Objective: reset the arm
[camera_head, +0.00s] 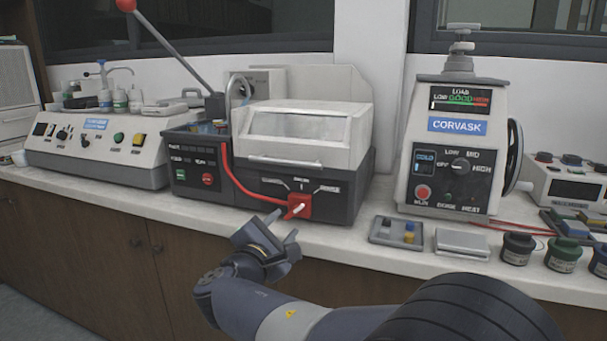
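My gripper (283,225) is in front of the counter's front edge, at the lower middle of the view. Its two fingers stand apart and point up and away, with nothing seen between them. The fingertips appear just below the red valve handle (298,205) on the front of the middle machine (305,135). I cannot tell how much depth lies between them. My arm reaches in from the lower right and is bent at the elbow, low in front of the cabinets.
The mounting press (459,130) marked CORVASK stands on the counter (340,238) at right. A grey tray (384,236), a light flat block (462,243) and dark jars (517,248) sit near the front edge. A polisher-like unit (98,143) is at left. Free space lies before the cabinets (100,255).

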